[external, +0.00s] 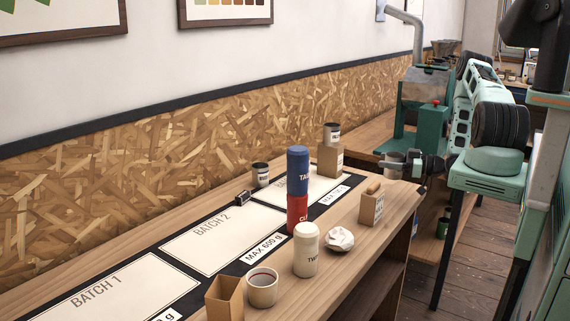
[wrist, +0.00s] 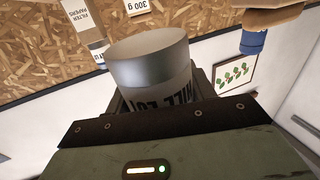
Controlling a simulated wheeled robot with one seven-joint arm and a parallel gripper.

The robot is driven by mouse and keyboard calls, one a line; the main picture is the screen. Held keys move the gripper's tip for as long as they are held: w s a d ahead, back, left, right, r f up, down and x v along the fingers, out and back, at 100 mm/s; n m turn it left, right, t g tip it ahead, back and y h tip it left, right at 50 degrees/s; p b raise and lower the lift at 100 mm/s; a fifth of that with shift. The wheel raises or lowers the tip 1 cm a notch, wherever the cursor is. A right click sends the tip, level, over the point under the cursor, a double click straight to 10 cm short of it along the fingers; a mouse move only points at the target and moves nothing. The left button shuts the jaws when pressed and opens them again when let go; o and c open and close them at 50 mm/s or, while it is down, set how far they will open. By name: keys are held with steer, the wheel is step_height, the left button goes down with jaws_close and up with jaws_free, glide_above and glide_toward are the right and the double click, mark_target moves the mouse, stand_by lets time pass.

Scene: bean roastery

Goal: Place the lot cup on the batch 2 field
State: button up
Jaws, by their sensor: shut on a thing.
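The lot cup, a metallic cup with a white label lettered partly "LOT", is held in my gripper (external: 412,165) at the far right end of the bench. In the wrist view the cup (wrist: 150,65) fills the middle between the jaws, and its label is partly hidden by the gripper body. In the external view the cup (external: 391,162) is small and near the bench's end, apart from the fields. The batch 2 field (external: 222,241) is a pale rectangle marked "BATCH 2" on the dark mat, with a "MAX 600 g" label (external: 265,248). Its surface looks bare.
A blue can (external: 298,163) stands on a red can (external: 297,213), partly hiding the third field (external: 325,186). A white jar (external: 306,254), white cup (external: 262,288), crumpled ball (external: 339,240) and open carton (external: 224,299) line the front. A small dark object (external: 243,198) lies behind batch 2.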

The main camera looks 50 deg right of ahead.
mark_target(387, 175)
step_height(387, 175, down, 5)
steer(key=b, duration=0.4)
steer(key=shift+f+p, duration=0.6)
steer(key=shift+f, duration=1.65)
steer(key=shift+f, duration=0.15)
steer(key=o, duration=1.1)
steer(key=b+v, duration=0.2)
steer(key=v, duration=0.6)
steer(key=b+v, duration=0.3)
steer(key=v, duration=0.5)
steer(key=shift+w+d, duration=0.1)
steer(key=shift+d, duration=0.15)
steer(key=shift+o, duration=0.5)
steer(key=shift+s+d, duration=0.15)
steer(key=shift+s, duration=0.55)
